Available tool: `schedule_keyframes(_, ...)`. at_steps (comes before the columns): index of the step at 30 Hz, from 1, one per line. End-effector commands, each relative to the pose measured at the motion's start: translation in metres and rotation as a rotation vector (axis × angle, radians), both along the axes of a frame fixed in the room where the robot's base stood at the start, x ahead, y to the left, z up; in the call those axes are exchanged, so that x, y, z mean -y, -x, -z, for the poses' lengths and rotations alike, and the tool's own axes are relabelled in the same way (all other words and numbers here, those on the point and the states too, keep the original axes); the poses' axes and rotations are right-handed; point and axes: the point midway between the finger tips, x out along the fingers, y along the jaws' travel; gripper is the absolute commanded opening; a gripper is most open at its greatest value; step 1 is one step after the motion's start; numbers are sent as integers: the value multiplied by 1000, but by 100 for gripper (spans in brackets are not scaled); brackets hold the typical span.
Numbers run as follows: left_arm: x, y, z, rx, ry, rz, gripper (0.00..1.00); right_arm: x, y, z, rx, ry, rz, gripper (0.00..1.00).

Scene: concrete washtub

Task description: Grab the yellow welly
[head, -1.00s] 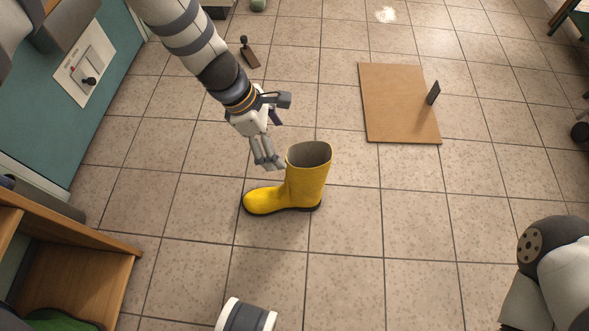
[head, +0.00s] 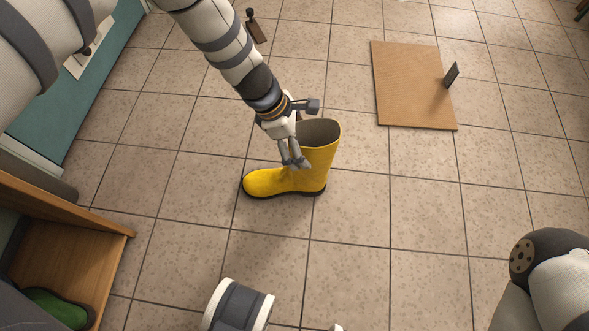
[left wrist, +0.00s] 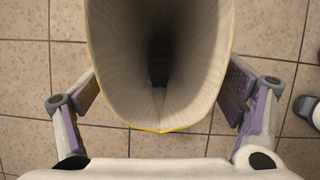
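The yellow welly (head: 320,155) stands upright on the tiled floor, its toe pointing left. My left gripper (head: 294,160) is at the upper part of its shaft, and its fingers cover part of the shaft in the head view. In the left wrist view the welly's open top (left wrist: 160,60) fills the middle, with a pale lining and a dark inside. The left gripper's spread fingers (left wrist: 160,95) stand on either side of the shaft, close to its rim. Contact with the rubber cannot be made out. My right gripper is out of view.
A brown board (head: 412,85) lies on the floor at the upper right, with a small dark upright piece (head: 451,75) on it. A wooden shelf unit (head: 75,235) is at the left, holding a green item (head: 55,308). Floor right of the welly is clear.

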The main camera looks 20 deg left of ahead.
Motion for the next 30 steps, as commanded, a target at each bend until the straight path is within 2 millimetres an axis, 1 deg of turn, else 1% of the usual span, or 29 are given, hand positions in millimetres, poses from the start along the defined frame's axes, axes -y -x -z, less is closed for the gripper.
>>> schedule_keyframes(1,0,0,-1,0,0,0,78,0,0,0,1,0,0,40)
schedule_keyframes(2,0,0,-1,0,0,0,71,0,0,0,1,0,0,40)
schedule_keyframes(3,0,0,-1,0,0,0,62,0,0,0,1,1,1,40)
schedule_keyframes(8,0,0,0,0,-1,0,26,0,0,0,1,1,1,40)
schedule_keyframes(9,0,0,0,-1,-1,0,17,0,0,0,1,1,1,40)
schedule_keyframes(11,0,1,0,-1,-1,0,3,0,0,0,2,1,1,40)
schedule_keyframes(12,0,0,-1,0,0,0,1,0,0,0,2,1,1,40)
schedule_keyframes(20,0,0,-3,0,0,1,1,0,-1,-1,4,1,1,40)
schedule_keyframes(23,0,0,-11,2,0,1,1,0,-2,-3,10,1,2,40)
schedule_keyframes(30,0,-1,-37,4,0,1,1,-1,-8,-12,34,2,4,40)
